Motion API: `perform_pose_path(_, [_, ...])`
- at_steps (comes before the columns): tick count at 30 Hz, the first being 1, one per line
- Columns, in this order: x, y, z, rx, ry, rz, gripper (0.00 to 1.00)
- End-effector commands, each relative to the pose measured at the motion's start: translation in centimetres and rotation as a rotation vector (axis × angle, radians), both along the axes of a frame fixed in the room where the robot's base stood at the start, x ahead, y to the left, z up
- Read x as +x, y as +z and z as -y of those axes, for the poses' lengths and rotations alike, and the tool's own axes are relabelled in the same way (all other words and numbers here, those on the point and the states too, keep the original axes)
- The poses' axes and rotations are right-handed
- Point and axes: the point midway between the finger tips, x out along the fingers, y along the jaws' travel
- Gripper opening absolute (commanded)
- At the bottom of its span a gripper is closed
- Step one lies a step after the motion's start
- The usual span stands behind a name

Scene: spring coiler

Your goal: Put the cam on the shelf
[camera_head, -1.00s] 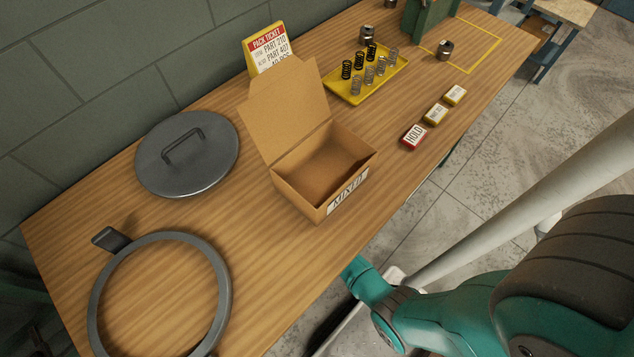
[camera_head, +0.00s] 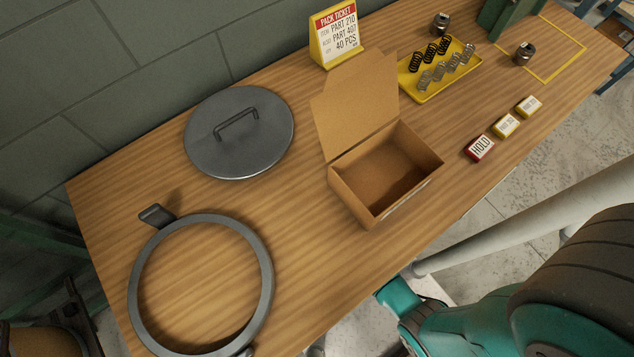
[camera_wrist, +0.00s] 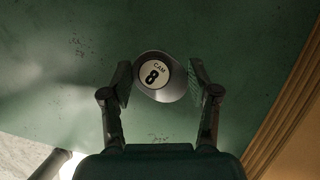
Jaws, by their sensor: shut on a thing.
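The cam (camera_wrist: 158,84) is a dark grey round piece with a white label reading "CAM 8", seen in the wrist view. My gripper (camera_wrist: 161,82) is shut on it, one finger on each side, over a green surface. My gripper and the cam cannot be made out in the head view; only my teal and black arm shows at the lower right. I cannot identify the shelf in these frames.
The wooden bench carries an open cardboard box (camera_head: 345,190), a round lid (camera_head: 270,145), a grey ring (camera_head: 264,280), a yellow spring tray (camera_head: 462,84), a pack ticket stand (camera_head: 333,35), metal cylinders (camera_head: 523,53) and small blocks, one reading HOLD (camera_head: 479,148).

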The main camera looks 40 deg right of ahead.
Motion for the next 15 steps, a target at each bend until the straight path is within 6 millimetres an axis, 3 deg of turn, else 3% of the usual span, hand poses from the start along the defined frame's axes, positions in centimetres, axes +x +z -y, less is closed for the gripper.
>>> perform_pose_path(6, [0.0, -3.7, 0.0, 0.000, 0.001, -0.003, 0.18])
perform_pose_path(15, [0.0, -6.1, 0.0, 0.000, 0.002, -0.001, 0.18])
